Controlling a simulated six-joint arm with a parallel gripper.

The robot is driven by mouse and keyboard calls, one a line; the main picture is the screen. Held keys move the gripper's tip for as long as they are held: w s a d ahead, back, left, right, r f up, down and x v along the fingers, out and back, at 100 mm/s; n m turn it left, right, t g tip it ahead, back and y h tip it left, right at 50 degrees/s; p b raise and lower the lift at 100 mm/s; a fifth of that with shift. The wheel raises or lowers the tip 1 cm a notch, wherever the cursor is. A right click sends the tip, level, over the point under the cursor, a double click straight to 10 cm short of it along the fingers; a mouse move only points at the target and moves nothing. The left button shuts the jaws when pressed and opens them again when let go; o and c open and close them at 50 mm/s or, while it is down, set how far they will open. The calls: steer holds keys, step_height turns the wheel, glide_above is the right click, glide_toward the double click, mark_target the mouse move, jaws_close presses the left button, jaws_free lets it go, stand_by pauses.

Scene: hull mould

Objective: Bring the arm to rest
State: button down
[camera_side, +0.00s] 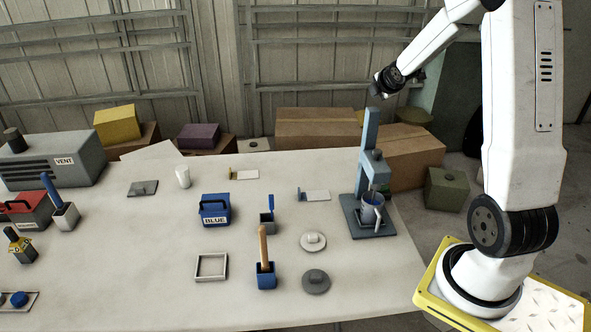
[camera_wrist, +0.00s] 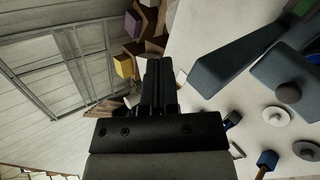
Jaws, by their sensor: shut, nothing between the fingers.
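My gripper (camera_side: 376,93) hangs in the air at the top right of the side view, above and behind the far right part of the table. In the wrist view my gripper (camera_wrist: 160,68) points away from the camera with its two dark fingers together. Nothing is held between them. The stand (camera_wrist: 232,58) also shows at the right of the wrist view. I cannot tell the exact gap between them.
The pale table (camera_side: 130,265) holds a blue box (camera_side: 215,210), a blue holder with a wooden handle (camera_side: 265,275), round grey lids (camera_side: 316,281) and a grey vent unit (camera_side: 50,165). Cardboard boxes (camera_side: 315,127) stand behind it. The air around my gripper looks free.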

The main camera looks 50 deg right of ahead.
steer(key=a+f+m+g+y, duration=0.1)
steer(key=a+f+m+y, duration=0.15)
steer(key=a, duration=0.85)
steer(key=a+f+m+g+y, duration=0.15)
steer(key=a+m, duration=0.25)
steer(key=a, duration=0.8)
steer(key=s+a+f+m+g+y, duration=0.1)
steer(key=s+a+f+m, duration=0.1)
steer(key=s+a, duration=0.3)
steer(key=s+a+f+m+g+y, duration=0.1)
steer(key=s+a+f+m, duration=0.2)
steer(key=s+a, duration=0.3)
steer(key=a+m, duration=0.1)
steer(key=a, duration=0.3)
steer(key=shift+s+y, duration=0.25)
steer(key=shift+y, duration=0.15)
